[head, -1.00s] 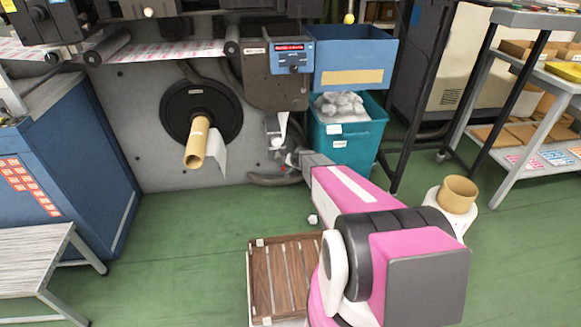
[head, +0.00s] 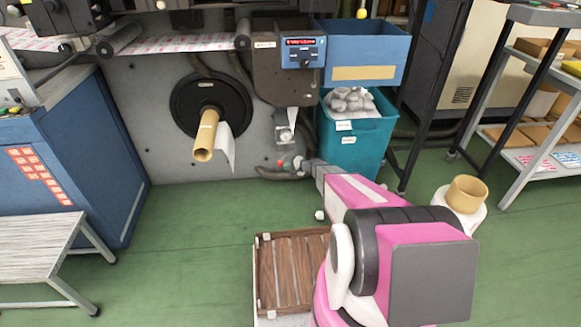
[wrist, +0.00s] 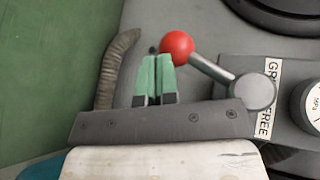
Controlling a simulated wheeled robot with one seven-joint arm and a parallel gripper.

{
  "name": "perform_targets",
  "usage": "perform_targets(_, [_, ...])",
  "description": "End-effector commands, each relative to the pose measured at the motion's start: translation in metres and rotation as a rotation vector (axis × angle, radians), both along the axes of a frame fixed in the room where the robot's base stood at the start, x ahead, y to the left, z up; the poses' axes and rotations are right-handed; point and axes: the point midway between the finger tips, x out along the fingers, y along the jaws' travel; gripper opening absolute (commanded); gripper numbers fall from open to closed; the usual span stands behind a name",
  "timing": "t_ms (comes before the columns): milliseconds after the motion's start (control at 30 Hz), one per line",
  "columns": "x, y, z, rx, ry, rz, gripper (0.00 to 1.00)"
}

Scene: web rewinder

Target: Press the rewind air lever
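The rewind air lever shows in the wrist view as a red ball knob (wrist: 177,45) on a short metal rod, which runs down right to a round grey pivot (wrist: 252,91) beside a label reading partly "FREE". In the head view the red knob (head: 298,162) is small, low on the machine's front. My gripper (wrist: 156,58) has green fingers close together with only a thin gap, holding nothing. Its fingertips are just left of and below the knob in the wrist view; whether they touch it I cannot tell. In the head view the fingers (head: 283,164) are small and partly hidden.
A gauge (wrist: 310,103) is right of the lever's pivot. A ribbed hose (wrist: 115,68) runs left of my fingers. A teal bin (head: 352,145) stands right of the lever, under a blue box (head: 362,48). A cardboard core (head: 206,137) sticks out on the left.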

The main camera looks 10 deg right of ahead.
Motion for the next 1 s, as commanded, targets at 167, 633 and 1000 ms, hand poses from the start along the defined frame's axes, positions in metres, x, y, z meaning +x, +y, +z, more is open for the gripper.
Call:
perform_targets(167, [0.0002,0.0056,0.0000,-0.003,0.001,0.000,0.00])
perform_targets(633, [0.0000,0.0094,-0.0002,-0.005,0.002,0.003,0.00])
perform_targets(1000, [0.0001,0.0037,-0.0037,-0.006,0.001,0.003,0.00])
